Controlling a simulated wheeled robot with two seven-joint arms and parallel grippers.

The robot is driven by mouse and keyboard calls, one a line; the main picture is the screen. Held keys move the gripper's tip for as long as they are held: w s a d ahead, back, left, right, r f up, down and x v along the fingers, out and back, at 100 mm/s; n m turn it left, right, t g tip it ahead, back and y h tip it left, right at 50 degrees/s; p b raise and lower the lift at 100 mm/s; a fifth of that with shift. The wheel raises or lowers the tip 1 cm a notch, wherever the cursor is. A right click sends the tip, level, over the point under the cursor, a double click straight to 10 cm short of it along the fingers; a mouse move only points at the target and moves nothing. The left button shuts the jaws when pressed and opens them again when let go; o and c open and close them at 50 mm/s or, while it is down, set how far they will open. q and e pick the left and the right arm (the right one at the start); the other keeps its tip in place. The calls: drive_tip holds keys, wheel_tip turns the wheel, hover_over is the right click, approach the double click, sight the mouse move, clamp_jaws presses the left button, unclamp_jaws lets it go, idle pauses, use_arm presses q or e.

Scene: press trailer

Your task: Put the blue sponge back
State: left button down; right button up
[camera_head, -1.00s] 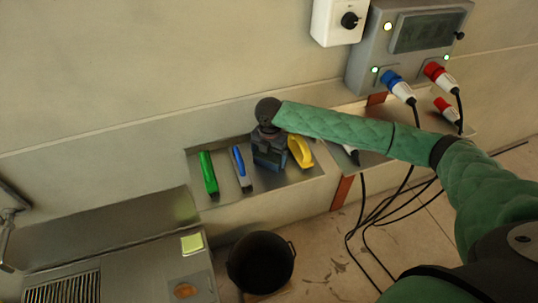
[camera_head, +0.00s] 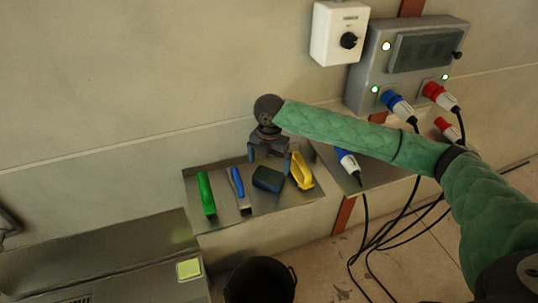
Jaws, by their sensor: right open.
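The blue sponge (camera_head: 268,179), a small dark blue block, lies on the metal shelf (camera_head: 222,222) against the wall. It sits between a blue-handled tool (camera_head: 239,187) and a yellow-handled tool (camera_head: 301,172). My right gripper (camera_head: 269,158) points down just above and behind the sponge in the picture. Its two fingers are spread apart with nothing between them, and the sponge looks clear of them. My left gripper is not in view.
A green tool (camera_head: 206,194) lies at the shelf's left end. A plug with a blue end (camera_head: 347,165) lies on the neighbouring shelf at right. A black bucket (camera_head: 259,281) stands below. Black cables hang from the wall box (camera_head: 420,58). A yellow-green pad (camera_head: 189,269) lies at lower left.

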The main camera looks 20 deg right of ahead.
sight(269, 175)
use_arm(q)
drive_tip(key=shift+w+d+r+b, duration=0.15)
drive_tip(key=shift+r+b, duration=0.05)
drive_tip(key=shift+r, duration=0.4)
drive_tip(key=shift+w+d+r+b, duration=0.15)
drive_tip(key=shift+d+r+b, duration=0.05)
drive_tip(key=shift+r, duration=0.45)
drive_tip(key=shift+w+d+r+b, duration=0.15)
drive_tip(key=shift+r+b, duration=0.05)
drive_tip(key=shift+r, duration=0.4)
use_arm(e)
drive_tip(key=shift+r, duration=2.35)
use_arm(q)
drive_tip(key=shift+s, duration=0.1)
use_arm(e)
drive_tip(key=shift+f, duration=0.1)
